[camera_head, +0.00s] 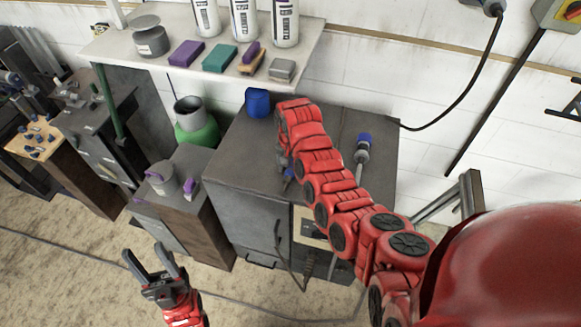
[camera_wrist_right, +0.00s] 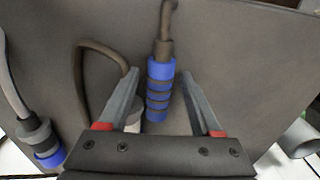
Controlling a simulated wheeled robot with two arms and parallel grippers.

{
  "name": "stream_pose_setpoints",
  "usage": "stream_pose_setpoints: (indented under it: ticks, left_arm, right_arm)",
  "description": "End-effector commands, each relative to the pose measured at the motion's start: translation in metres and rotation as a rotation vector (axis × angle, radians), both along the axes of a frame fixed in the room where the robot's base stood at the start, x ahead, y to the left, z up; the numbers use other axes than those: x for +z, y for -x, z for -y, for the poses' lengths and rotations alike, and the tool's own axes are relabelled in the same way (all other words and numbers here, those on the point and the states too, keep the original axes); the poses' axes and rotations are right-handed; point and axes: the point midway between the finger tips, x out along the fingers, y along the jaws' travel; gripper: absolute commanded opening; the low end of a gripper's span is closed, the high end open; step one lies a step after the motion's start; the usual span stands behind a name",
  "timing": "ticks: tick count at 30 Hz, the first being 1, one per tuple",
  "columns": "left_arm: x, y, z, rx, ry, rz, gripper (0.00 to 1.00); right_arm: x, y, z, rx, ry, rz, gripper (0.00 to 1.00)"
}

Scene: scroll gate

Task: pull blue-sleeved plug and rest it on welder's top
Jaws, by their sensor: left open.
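The welder (camera_head: 240,155) is a large dark grey box with a flat top, in the middle of the head view. My right arm reaches across that top and hides part of it. In the right wrist view, a blue-sleeved plug (camera_wrist_right: 158,90) with dark ring bands and a brown cable stands between the fingers of my right gripper (camera_wrist_right: 160,75). The fingers are apart, with a gap on each side of the plug. My left gripper (camera_head: 146,256) is open and empty over the floor at the lower left, away from the welder.
A blue-and-grey cable end (camera_head: 362,147) lies on the welder's top at right. A blue cup-like object (camera_head: 257,103) stands at its back left corner. A shelf (camera_head: 310,42) with bottles and blocks hangs behind. A cabinet (camera_head: 205,200) holding a grey cup stands left.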

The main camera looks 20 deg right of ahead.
Motion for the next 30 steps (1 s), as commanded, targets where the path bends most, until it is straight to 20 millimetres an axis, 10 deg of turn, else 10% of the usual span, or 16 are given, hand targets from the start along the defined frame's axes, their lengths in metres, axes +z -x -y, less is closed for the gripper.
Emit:
stream_pose_setpoints:
  ticks: [14, 30]
  left_arm:
    - [-0.005, 0.000, 0.000, 0.000, 0.000, 0.000, 0.50]
    - [0.015, 0.000, 0.000, 0.000, 0.000, 0.000, 0.50]
  right_arm:
    - [0.008, -0.002, 0.000, 0.000, 0.001, 0.004, 0.73]
    - [0.121, 0.000, 0.002, -0.001, 0.000, 0.000, 0.73]
